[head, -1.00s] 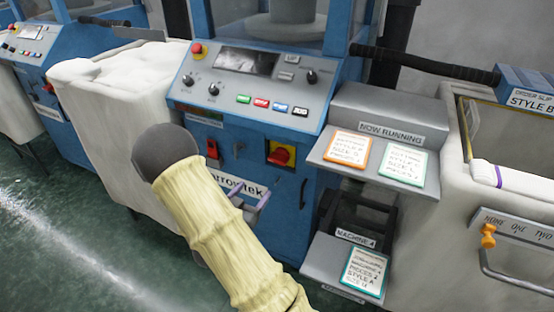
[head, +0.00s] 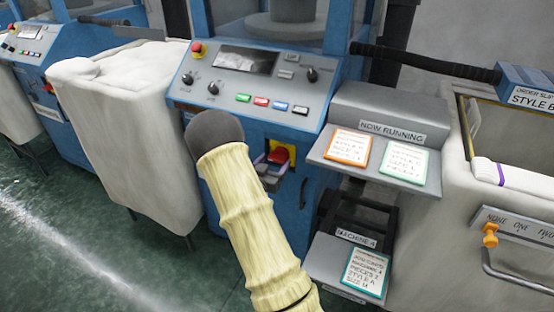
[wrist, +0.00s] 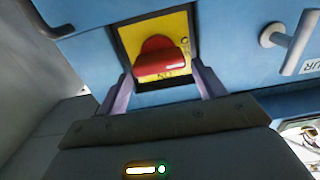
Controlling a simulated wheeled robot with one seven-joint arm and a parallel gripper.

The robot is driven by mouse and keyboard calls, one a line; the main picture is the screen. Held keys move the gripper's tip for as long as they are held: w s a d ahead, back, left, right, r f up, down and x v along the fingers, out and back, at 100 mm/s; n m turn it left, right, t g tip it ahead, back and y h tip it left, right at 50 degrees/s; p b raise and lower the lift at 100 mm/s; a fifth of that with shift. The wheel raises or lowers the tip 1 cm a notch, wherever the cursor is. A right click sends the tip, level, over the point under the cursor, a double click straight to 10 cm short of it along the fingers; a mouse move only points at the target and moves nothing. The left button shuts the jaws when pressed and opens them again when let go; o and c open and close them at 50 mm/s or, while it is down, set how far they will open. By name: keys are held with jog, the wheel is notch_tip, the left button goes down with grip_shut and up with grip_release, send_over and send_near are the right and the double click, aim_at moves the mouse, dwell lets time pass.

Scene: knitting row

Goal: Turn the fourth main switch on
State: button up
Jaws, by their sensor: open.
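The main switch (head: 279,155) is a red rotary handle on a yellow plate, low on the blue front of the machine labelled Machine 4. In the wrist view the red handle (wrist: 161,60) sits crosswise on its yellow plate, with partly readable lettering beside and below it. My gripper (head: 272,168) is in front of the switch, partly hidden by my arm in the head view. In the wrist view my gripper (wrist: 162,88) is open, with one purple-grey finger on each side below the handle. I see nothing between the fingers, and I cannot tell whether they touch the plate.
Above is the control panel (head: 255,75) with an emergency button (head: 198,48), knobs and coloured buttons. At right stand the Now Running shelf (head: 435,183) and a lower card shelf (head: 320,267). A white cloth-covered bin (head: 120,110) stands at left. A T-shaped handle (wrist: 293,42) is right of the switch.

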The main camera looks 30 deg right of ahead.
aim_at(276, 159)
jog(key=shift+x, duration=1.55)
jog(key=c, duration=0.7)
